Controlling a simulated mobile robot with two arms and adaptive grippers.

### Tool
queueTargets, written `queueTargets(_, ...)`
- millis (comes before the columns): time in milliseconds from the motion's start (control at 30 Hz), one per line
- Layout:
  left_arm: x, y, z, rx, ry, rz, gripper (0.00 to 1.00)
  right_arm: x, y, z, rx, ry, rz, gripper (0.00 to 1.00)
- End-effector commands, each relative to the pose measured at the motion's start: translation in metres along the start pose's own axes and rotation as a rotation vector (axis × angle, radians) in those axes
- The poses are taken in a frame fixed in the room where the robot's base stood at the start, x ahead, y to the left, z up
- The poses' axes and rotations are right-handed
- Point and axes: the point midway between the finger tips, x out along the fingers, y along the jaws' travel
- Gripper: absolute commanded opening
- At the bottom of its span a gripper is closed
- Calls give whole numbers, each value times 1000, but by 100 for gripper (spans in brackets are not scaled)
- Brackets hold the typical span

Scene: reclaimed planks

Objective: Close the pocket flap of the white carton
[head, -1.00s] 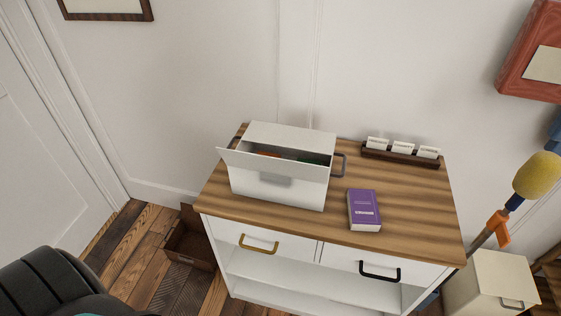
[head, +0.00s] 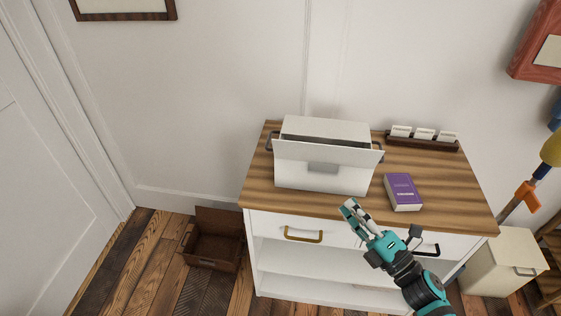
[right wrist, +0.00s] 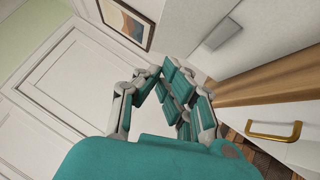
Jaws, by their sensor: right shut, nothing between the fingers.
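The white carton (head: 300,180) stands upright at the back left of the wooden cabinet top. Its front pocket flap (head: 295,150) leans outward at the top, leaving a dark gap behind it. A grey plate (head: 323,167) sits on the front, and it also shows in the right wrist view (right wrist: 222,34). My right gripper (head: 349,207) is shut and empty in front of the cabinet, below and apart from the carton. Its teal fingers (right wrist: 160,76) meet in the wrist view. My left gripper is not in view.
A purple book (head: 403,191) lies right of the carton. A dark card holder (head: 425,143) stands behind it. Drawer handles (head: 303,235) stick out from the cabinet front (head: 270,224). A brown open box (head: 214,247) sits on the floor at left.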

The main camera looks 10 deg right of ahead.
Motion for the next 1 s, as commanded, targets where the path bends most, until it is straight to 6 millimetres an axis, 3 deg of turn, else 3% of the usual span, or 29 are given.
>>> queueTargets(267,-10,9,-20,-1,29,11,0,29,12,0,-26,11,20,0)
queueTargets(633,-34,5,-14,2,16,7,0,107,13,0,-23,9,18,0)
queueTargets(800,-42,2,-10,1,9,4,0,122,12,19,-24,9,15,0)
queueTargets(1000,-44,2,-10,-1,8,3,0,130,10,26,-22,9,15,0)
